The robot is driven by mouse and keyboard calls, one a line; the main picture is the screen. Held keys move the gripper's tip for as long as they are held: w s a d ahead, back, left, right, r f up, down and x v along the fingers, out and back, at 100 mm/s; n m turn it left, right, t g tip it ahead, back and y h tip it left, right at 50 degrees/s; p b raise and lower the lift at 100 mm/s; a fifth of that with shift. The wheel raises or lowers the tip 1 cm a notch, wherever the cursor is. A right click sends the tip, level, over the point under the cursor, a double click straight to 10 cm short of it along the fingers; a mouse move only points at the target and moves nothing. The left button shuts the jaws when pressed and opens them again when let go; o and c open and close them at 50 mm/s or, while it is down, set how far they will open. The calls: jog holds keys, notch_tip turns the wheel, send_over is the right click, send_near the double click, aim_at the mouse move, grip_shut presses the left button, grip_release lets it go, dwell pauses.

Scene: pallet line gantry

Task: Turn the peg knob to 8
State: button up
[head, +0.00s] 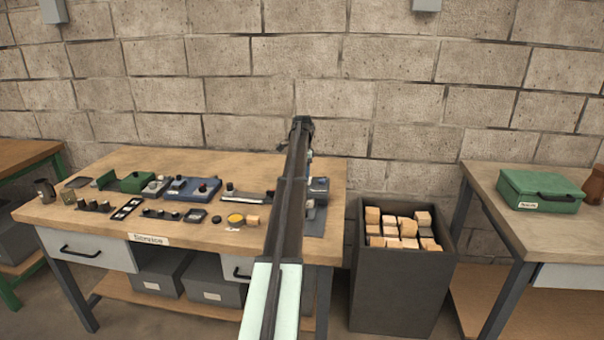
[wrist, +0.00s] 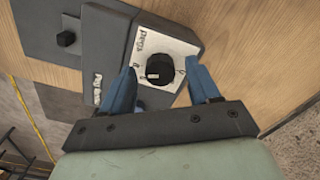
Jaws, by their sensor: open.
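The peg knob (wrist: 159,68) is a round black knob with a pale index mark. It sits on a white dial plate (wrist: 147,37) on a dark grey housing (wrist: 112,55), seen in the wrist view. The plate has printed marks, but I cannot read the number at the pointer. My gripper (wrist: 163,82) is open, its two blue fingers on either side of the knob. I cannot tell whether they touch it. In the head view my arm hides much of the housing (head: 319,185) at the right end of the bench.
The wooden bench (head: 235,170) holds several small devices to the left, including a green box (head: 135,181) and a blue unit (head: 203,192). A dark bin of wood blocks (head: 358,260) stands right of the bench. A green case (head: 540,190) is on another table.

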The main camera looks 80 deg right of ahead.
notch_tip(320, 180, up, 14)
dwell(0.7)
jog(key=shift+f, duration=0.1)
dwell(0.4)
